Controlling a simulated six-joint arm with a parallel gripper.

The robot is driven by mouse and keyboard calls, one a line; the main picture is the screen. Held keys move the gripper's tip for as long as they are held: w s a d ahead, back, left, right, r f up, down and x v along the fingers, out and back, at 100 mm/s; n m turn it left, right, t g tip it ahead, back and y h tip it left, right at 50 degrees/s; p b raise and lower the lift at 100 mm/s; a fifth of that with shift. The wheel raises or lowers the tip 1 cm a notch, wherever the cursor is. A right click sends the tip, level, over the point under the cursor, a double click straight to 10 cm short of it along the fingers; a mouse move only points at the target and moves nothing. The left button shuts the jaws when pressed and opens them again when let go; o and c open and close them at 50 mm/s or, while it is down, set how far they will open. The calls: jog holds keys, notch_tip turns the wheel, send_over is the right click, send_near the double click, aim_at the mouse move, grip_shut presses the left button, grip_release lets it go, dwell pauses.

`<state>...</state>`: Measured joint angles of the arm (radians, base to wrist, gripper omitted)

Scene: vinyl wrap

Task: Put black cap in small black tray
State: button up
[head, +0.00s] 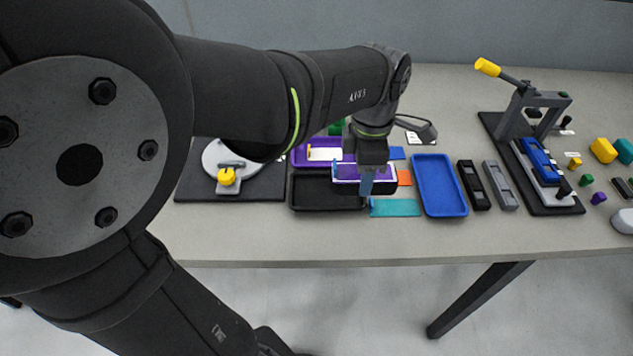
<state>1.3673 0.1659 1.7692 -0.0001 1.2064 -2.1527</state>
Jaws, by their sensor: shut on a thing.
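A black tray (308,205) stands in the middle of the table. My gripper (367,194) points down at its right end, with a bluish finger showing. It is shut on a small dark thing at the fingertips. The dark thing is mostly hidden by the finger and blends with the dark surfaces behind it. I cannot tell for sure that it is the black cap, or whether it touches the tray. No other black cap can be made out.
Purple trays (300,157) lie just behind. A teal piece (396,208), an orange piece (404,177) and a blue tray (440,185) are to the right. A toggle press (535,150) stands further right; a round fixture with a yellow knob (227,176) is at left.

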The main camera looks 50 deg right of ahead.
jog(key=shift+s+a+f, duration=0.1)
jog(key=shift+s+a, duration=0.05)
jog(key=shift+s, duration=0.35)
jog(key=shift+s+a+f, duration=0.1)
jog(key=shift+s, duration=0.4)
jog(key=w+f, duration=0.2)
jog(key=w, duration=0.1)
jog(key=w+f, duration=0.2)
jog(key=w, duration=0.2)
jog(key=w+d+f, duration=0.1)
jog(key=w+f, duration=0.2)
jog(key=w, duration=0.1)
jog(key=shift+w, duration=0.15)
jog(key=shift+f, duration=1.95)
jog(key=shift+f, duration=0.1)
jog(key=o, duration=0.6)
jog(key=shift+o, duration=0.6)
